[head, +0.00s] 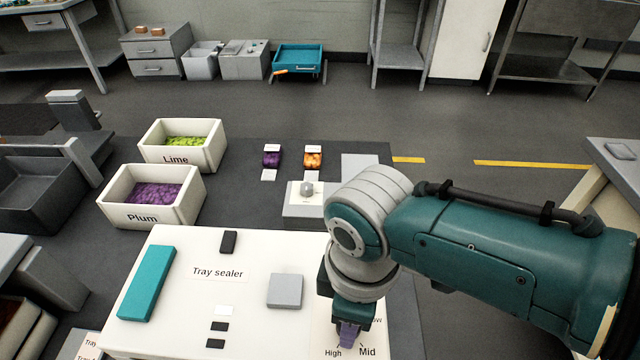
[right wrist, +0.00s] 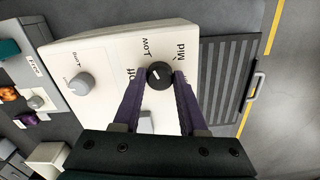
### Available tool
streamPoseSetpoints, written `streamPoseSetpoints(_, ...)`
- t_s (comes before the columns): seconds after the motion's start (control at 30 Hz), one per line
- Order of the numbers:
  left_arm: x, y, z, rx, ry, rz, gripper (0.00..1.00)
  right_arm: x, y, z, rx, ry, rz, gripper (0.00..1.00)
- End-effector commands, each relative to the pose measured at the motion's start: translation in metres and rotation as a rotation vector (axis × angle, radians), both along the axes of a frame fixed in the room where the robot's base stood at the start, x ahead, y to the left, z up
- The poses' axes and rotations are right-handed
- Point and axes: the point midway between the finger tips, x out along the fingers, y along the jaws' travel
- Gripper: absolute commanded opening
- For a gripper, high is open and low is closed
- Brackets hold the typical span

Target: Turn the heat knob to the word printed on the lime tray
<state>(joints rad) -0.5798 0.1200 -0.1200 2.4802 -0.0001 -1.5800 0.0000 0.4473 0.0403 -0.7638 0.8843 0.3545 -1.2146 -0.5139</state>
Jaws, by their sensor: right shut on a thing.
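The heat knob (right wrist: 160,75) is a dark round dial with a short white mark, on a white panel in the right wrist view. The words Low, Mid and Off are printed around it; I cannot tell exactly which the mark meets. In the head view, High and Mid show beside my right gripper (head: 348,337), which hides the knob there. Its purple fingers, also in the right wrist view (right wrist: 158,88), are shut on the knob. A white bin (head: 203,160) labelled Lime holds green candies. I see no lime tray with a readable word. My left gripper is not in view.
The white tray sealer (head: 200,322) carries a teal bar (head: 147,283) and a grey block (head: 285,290). A Plum bin (head: 184,213) stands behind it. Purple (head: 272,158) and orange (head: 313,159) candy trays sit farther back, their cards too small to read.

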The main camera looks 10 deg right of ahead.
Motion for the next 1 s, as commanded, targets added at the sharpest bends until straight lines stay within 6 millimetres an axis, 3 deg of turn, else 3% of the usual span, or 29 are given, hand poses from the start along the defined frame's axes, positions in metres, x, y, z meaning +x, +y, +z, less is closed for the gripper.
streamPoseSetpoints(0.6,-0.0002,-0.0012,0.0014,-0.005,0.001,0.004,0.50,0.0001,0.0004,0.0005,0.000,0.000,-0.039,0.00)
streamPoseSetpoints(0.63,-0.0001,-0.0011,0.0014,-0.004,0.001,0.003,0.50,0.0001,0.0004,0.0005,0.000,0.000,-0.039,0.45)
streamPoseSetpoints(0.87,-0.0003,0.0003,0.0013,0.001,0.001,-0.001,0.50,0.0001,0.0003,0.0003,0.000,0.000,-0.038,0.71)
streamPoseSetpoints(1.0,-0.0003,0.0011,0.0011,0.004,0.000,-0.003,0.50,0.0001,0.0002,0.0002,0.000,0.000,-0.038,0.72)
